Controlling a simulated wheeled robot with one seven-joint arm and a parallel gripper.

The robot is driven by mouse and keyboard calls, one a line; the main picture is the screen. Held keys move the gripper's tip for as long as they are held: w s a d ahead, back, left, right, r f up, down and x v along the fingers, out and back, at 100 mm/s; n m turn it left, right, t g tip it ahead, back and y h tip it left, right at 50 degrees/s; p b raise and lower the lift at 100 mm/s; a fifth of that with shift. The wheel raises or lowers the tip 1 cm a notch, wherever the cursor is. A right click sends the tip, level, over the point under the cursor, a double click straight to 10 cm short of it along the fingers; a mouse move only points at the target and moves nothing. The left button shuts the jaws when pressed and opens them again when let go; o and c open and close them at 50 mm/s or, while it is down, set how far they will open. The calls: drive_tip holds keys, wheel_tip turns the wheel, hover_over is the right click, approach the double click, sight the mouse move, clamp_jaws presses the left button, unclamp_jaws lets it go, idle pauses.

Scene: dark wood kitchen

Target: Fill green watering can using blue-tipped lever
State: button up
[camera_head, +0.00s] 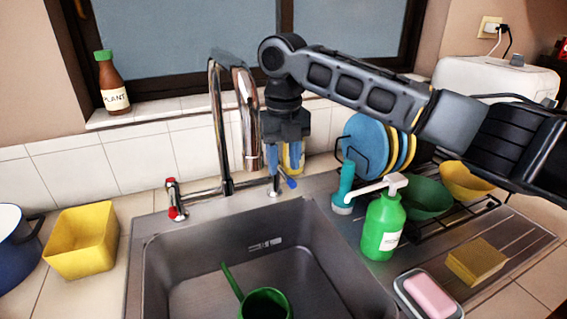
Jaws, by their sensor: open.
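The green watering can (265,303) stands in the sink, low in the view, its spout pointing up and left; its lower part is cut off by the frame edge. The blue-tipped lever (290,182) is at the right of the faucet base. The chrome faucet (222,130) rises behind the sink, and a red-tipped lever (175,201) is at its left. My gripper (285,172) points down at the blue-tipped lever with its fingers open. One finger is close to the lever; I cannot tell whether they touch.
A yellow container (82,243) is at left.

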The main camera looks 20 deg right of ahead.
drive_tip(key=shift+f, duration=0.6)
clamp_jaws()
idle(0.3)
